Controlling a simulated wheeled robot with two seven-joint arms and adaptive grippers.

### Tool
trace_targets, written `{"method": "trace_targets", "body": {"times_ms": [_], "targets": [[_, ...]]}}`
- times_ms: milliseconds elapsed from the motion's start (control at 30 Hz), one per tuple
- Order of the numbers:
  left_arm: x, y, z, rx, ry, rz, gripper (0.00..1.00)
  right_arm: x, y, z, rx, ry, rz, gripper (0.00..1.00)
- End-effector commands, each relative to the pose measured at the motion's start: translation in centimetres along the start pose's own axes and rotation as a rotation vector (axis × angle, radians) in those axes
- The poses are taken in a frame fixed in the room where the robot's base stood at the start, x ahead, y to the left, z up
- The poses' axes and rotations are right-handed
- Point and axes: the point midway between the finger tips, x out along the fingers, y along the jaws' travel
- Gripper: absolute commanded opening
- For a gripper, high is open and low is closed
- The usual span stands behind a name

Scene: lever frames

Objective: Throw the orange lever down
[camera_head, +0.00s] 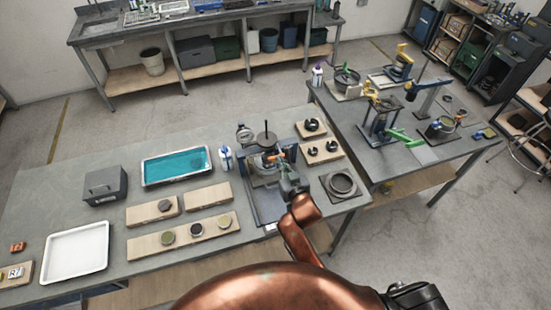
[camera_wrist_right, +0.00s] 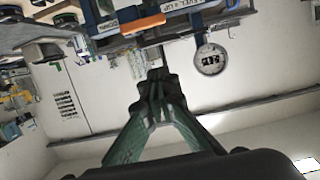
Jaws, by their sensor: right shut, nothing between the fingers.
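The orange lever (camera_head: 277,156) sticks out from a dark frame with a dial gauge (camera_head: 244,134) on the near bench. In the wrist view the orange lever (camera_wrist_right: 140,26) lies across the upper middle, beyond the fingertips. My right gripper (camera_head: 284,168) is at the front of that frame, close to the lever and partly covering the frame. In the wrist view my right gripper (camera_wrist_right: 156,76) is shut with its fingertips together and nothing between them. A gap shows between fingertips and lever there. My left gripper is not in view.
The right bench holds other devices, one with a green lever (camera_head: 405,138).

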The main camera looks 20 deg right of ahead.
Motion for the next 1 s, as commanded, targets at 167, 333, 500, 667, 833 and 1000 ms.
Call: {"method": "trace_targets", "body": {"times_ms": [167, 333, 500, 667, 833, 1000], "targets": [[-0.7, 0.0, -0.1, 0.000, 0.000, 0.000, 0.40, 3.9, 0.0, -0.2, -0.001, 0.000, 0.000, 0.00], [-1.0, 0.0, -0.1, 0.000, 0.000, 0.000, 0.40, 6.8, 0.0, 0.5, 0.001, -0.005, 0.001, 0.00], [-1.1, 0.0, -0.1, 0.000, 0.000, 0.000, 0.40, 7.2, 0.1, 2.9, 0.002, -0.003, 0.001, 0.00], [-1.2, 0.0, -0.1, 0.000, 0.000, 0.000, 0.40, 7.4, 0.0, 3.8, 0.001, -0.002, 0.001, 0.00], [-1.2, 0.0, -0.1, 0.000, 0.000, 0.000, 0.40, 7.4, 0.0, 4.0, 0.002, -0.001, 0.000, 0.00], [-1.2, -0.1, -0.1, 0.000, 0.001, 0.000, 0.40, 7.4, 0.0, 3.9, 0.001, -0.001, 0.000, 0.00]]}}
